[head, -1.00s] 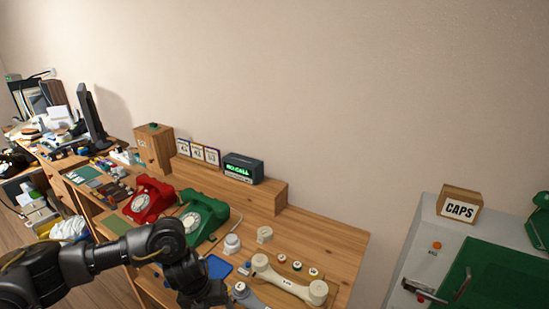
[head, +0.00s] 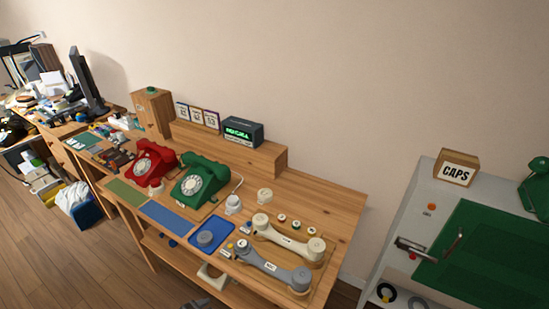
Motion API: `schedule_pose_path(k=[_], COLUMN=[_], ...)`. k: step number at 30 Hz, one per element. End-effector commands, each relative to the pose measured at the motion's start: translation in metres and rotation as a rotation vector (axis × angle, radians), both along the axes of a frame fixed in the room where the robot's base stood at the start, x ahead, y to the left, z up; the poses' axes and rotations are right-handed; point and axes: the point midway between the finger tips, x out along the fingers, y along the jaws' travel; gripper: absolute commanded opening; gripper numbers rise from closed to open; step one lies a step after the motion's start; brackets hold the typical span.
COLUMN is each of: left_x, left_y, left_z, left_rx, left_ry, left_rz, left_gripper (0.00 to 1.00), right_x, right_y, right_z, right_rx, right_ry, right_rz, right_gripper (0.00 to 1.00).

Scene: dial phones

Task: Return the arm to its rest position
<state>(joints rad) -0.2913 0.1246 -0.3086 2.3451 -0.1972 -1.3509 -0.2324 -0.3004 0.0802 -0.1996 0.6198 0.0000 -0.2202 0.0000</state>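A small dark piece at the bottom edge of the head view looks like the tip of my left gripper (head: 193,304). The rest of my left arm is out of view, and whether that gripper is open or shut cannot be told. It is apart from the wooden desk (head: 335,205). My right gripper is not in view. A red dial phone (head: 152,160) and a green dial phone (head: 201,178) stand side by side on the desk. A cream handset (head: 288,240) and a grey handset (head: 272,268) lie at its right end.
A blue tray (head: 220,228) with a grey round part lies at the desk's front. A display box (head: 242,132) with green text stands on the shelf. At right is a grey cabinet with a green mat (head: 490,245) and a CAPS box (head: 456,168). The floor in front is open.

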Motion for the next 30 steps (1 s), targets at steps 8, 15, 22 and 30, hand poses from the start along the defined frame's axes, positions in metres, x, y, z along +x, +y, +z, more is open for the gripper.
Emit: schedule_pose_path(k=[8, 15, 22, 30], left_x=[-0.081, -0.118, -0.108, -0.116], left_y=[0.07, 0.1, 0.097, 0.097], left_z=[-0.028, -0.056, -0.125, -0.243], left_rx=[-0.055, -0.062, -0.051, -0.03], left_ry=[0.272, 0.401, 0.427, 0.471], left_rz=[0.397, 0.572, 0.567, 0.564], left_gripper=[0.72, 0.72, 0.72, 0.72], right_x=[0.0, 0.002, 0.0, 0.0], right_y=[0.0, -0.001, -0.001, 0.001], right_z=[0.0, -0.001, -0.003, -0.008], right_rx=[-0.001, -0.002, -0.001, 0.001], right_ry=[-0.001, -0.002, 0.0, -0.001], right_rz=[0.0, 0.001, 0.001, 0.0], right_gripper=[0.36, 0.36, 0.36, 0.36])
